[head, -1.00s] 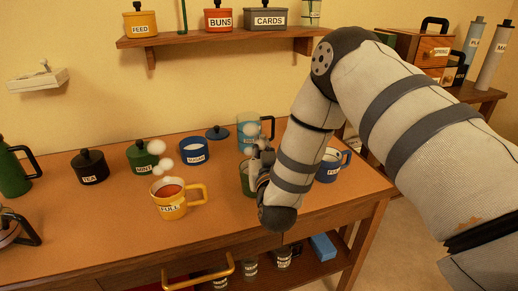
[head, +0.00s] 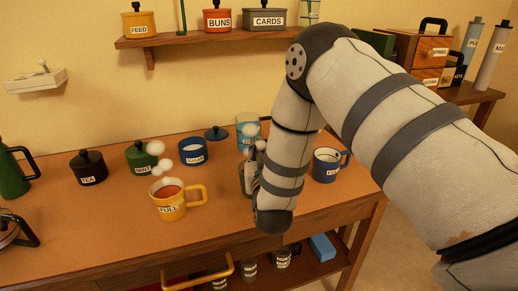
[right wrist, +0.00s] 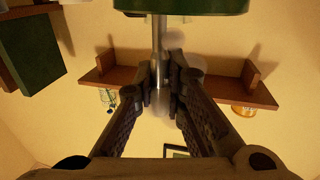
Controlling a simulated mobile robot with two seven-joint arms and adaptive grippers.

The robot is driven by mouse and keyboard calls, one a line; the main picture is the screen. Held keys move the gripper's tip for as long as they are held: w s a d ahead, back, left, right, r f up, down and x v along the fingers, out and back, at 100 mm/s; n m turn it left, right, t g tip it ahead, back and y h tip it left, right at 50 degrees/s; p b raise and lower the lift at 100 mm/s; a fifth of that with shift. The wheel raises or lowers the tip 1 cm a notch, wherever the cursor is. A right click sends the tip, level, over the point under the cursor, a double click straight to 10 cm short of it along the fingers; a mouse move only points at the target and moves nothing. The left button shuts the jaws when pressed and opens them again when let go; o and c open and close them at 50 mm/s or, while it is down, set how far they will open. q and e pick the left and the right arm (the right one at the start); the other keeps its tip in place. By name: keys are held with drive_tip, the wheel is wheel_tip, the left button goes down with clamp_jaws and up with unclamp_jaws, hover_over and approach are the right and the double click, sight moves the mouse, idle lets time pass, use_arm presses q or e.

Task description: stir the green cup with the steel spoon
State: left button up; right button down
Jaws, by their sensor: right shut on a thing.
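The green cup (head: 242,181) stands on the desk, mostly hidden in the head view behind my right forearm. Its green side (right wrist: 185,5) fills the top edge of the right wrist view, which shows the room upside down. The steel spoon's shaft (right wrist: 158,36) runs from the cup into my right gripper (right wrist: 161,88). The fingers are shut on the spoon. The spoon's lower end is hidden by the cup. In the head view the right gripper (head: 256,152) is just above the cup, partly hidden. My left gripper is not in view.
A yellow cup (head: 168,207) labelled FULL stands to the left, a blue cup (head: 326,168) to the right, and a light blue mug (head: 244,122) behind. Pots labelled MINT (head: 141,160) and SUGAR (head: 193,152) stand further left.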

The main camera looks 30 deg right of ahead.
sight(259, 137)
drive_tip(key=shift+r, duration=0.1)
drive_tip(key=shift+r, duration=2.85)
drive_tip(key=shift+r, duration=2)
